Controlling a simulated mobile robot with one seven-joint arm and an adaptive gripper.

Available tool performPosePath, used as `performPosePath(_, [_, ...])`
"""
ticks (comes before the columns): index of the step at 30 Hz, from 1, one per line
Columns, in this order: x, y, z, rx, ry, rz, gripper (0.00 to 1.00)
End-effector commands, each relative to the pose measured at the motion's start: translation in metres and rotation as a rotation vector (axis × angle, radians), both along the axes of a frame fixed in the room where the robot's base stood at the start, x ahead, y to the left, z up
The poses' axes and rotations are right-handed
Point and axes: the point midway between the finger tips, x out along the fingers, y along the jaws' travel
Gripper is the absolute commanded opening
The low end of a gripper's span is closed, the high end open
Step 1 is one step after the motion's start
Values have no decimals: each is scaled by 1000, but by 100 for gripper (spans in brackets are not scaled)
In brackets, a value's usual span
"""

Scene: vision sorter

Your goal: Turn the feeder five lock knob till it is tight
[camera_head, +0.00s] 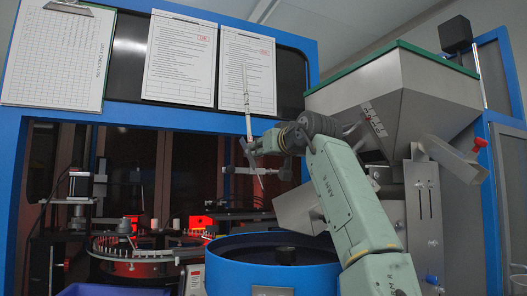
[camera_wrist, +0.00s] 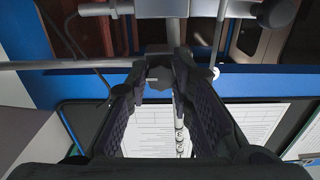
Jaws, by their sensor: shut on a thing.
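A dark lobed knob (camera_wrist: 159,76) sits between my fingertips in the wrist view, beside an upright metal rod with marks along it (camera_wrist: 179,125). My gripper (camera_wrist: 160,72) is shut on this knob, one finger on each side. In the head view my gripper (camera_head: 252,146) reaches left from my arm to the clamp on the upright rod (camera_head: 247,98), in front of the blue machine frame. The knob is largely hidden there by my fingers. I cannot read a feeder number on it.
A blue feeder bowl (camera_head: 225,243) stands below my gripper. A metal hopper (camera_head: 395,90) with a red knob (camera_head: 480,142) is at the right. Papers (camera_head: 180,58) hang on the machine behind. A cross bar (camera_wrist: 60,65) passes close to my fingertips.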

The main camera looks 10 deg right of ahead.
Motion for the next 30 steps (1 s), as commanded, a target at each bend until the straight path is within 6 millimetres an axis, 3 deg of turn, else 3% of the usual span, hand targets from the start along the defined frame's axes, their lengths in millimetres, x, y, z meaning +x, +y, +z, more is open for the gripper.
performPosePath(7, [0,1,-3,-1,8,3,0])
performPosePath(8, [0,1,-3,-1,8,3,22])
performPosePath(12, [0,1,-2,-1,5,2,31])
performPosePath(25, [0,0,0,-4,1,1,31])
performPosePath(30, [0,0,1,-83,-15,1,31])
